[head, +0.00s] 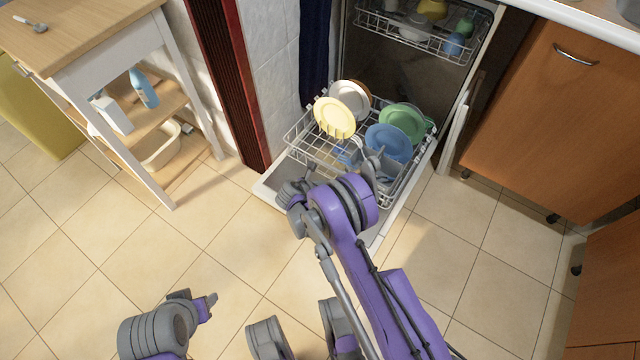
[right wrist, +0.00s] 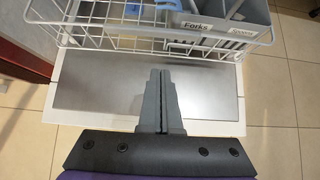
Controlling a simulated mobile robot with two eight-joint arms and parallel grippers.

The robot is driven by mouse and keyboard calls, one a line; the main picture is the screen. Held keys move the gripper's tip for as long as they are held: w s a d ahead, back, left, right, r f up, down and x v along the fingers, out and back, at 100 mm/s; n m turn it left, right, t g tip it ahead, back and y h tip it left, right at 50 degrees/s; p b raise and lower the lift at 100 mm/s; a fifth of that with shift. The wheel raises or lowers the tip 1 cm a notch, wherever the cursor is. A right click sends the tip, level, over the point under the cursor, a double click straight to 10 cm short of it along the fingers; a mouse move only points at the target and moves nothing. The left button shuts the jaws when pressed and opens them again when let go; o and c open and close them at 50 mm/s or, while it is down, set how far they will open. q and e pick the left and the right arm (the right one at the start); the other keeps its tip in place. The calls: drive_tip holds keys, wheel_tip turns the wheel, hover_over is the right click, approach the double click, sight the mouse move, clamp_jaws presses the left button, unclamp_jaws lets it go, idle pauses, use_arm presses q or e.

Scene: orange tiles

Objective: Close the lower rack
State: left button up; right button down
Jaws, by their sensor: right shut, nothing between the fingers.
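The lower rack (head: 305,140) is a white wire rack pulled out over the lowered dishwasher door (head: 268,190). It holds several plates and a grey cutlery basket, labelled for forks and spoons in the right wrist view (right wrist: 235,28). My right gripper (right wrist: 161,75) is shut and empty. Its fingers point at the front of the rack (right wrist: 110,47), over the door's metal panel (right wrist: 85,88); contact is unclear. In the head view my right arm hides part of the rack front and door. My left gripper (head: 207,303) is low at the left, over the floor, away from the rack.
The upper rack (head: 405,35) holds dishes inside the dishwasher. A wooden cabinet (head: 545,120) stands at the right. A white shelf trolley (head: 100,50) stands at the left. The tiled floor (head: 90,240) between is clear.

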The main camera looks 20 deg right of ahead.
sight(337, 172)
drive_tip(key=w+d+f, duration=0.1)
drive_tip(key=d, duration=0.1)
drive_tip(key=w+d+f+b, duration=0.1)
drive_tip(key=w+d+f, duration=0.1)
drive_tip(key=w+d+f+b, duration=0.1)
drive_tip(key=w+d, duration=0.1)
drive_tip(key=shift+w+d+f, duration=0.1)
drive_tip(key=shift+d+f, duration=0.05)
drive_tip(key=shift+d, duration=0.1)
